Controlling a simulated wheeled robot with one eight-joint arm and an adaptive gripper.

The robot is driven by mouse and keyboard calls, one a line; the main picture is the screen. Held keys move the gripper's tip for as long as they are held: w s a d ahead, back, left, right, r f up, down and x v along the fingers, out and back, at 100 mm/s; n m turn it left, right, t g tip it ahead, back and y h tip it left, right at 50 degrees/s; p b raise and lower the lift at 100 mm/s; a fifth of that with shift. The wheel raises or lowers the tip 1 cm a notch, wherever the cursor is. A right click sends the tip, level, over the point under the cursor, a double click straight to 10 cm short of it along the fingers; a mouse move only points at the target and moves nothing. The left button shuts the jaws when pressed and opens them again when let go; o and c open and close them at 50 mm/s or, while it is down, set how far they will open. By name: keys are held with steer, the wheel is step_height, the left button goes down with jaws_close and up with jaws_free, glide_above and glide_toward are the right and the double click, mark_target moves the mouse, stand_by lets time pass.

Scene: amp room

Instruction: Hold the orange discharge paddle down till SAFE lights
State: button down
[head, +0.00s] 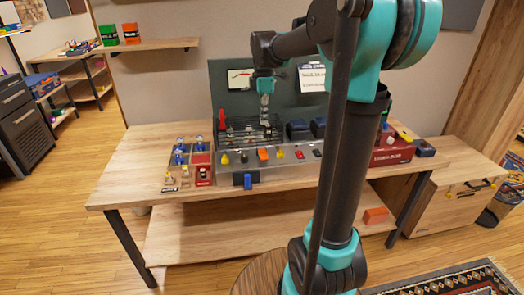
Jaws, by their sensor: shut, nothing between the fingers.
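The orange discharge paddle (263,154) is in the row of coloured controls on the grey front strip of the bench unit (285,171), between a dark control and a yellow one. At this size I cannot tell whether it is up or pressed. My gripper (265,122) points down over the unit's dark grid area, behind and above the paddle. It is shut and empty, and looks apart from the paddle. A white meter (240,79) sits on the dark green back panel (224,98). I cannot make out a SAFE lamp or whether one is lit.
A red upright pointed piece (222,120) stands left of my gripper. A blue piece (247,180) is at the unit's front. Small parts and a red box (202,168) lie left; a larger red box (392,155) stands right. My arm hides part of the right side. The bench's front left (130,185) is clear.

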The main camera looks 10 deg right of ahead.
mark_target(264, 157)
step_height(264, 157, down, 14)
steer(key=shift+f, duration=0.1)
stand_by(0.5)
